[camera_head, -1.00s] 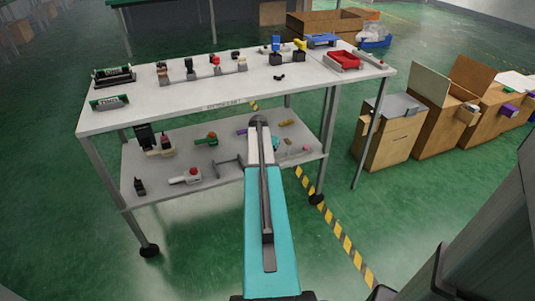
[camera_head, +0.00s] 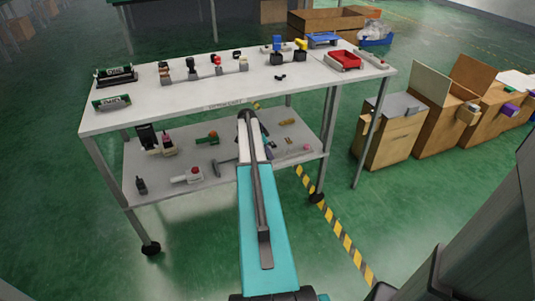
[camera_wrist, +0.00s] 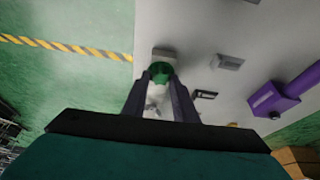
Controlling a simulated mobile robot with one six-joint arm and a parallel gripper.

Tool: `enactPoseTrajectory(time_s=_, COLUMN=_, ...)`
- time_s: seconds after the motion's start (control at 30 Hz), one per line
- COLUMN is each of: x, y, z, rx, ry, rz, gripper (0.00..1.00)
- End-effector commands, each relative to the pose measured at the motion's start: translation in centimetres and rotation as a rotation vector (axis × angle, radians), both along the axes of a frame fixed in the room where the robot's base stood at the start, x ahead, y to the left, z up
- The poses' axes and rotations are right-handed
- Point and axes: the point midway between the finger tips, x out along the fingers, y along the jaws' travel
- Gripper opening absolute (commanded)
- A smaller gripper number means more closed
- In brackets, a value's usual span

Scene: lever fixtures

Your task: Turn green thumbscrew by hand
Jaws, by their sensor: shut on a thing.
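The green thumbscrew (camera_wrist: 161,70) shows in the wrist view at the tips of my gripper, next to a small grey block (camera_wrist: 163,54). My gripper (camera_wrist: 160,82) is shut on the thumbscrew, with one dark finger on each side of it. The fingers and the gripper body cover part of what lies below it in the picture. In the head view my own arm hides the gripper and the thumbscrew, so I cannot tell the thumbscrew's turn angle there.
A purple lever fixture (camera_wrist: 285,95) stands to the right in the wrist view, with a grey block (camera_wrist: 228,62) nearer. The white two-level table (camera_head: 150,112) carries several fixtures. Cardboard boxes (camera_head: 392,135) stand to its right. Striped tape (camera_head: 335,228) marks the floor.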

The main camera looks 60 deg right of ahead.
Motion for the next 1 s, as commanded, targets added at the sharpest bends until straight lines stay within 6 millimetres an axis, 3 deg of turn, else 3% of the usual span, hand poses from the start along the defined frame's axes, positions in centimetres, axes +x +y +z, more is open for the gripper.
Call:
enactPoseTrajectory(time_s=0.67, x=0.62, y=0.35, z=-0.08, rx=0.005, ry=-0.008, rz=-0.092, gripper=0.03)
enactPoseTrajectory(time_s=0.7, x=0.62, y=0.34, z=-0.08, rx=0.005, ry=-0.009, rz=-0.091, gripper=0.27)
enactPoseTrajectory(time_s=0.8, x=0.58, y=0.29, z=-0.06, rx=0.005, ry=-0.007, rz=-0.092, gripper=0.44)
enactPoseTrajectory(time_s=1.0, x=0.36, y=0.13, z=-0.03, rx=0.003, ry=-0.006, rz=-0.093, gripper=0.44)
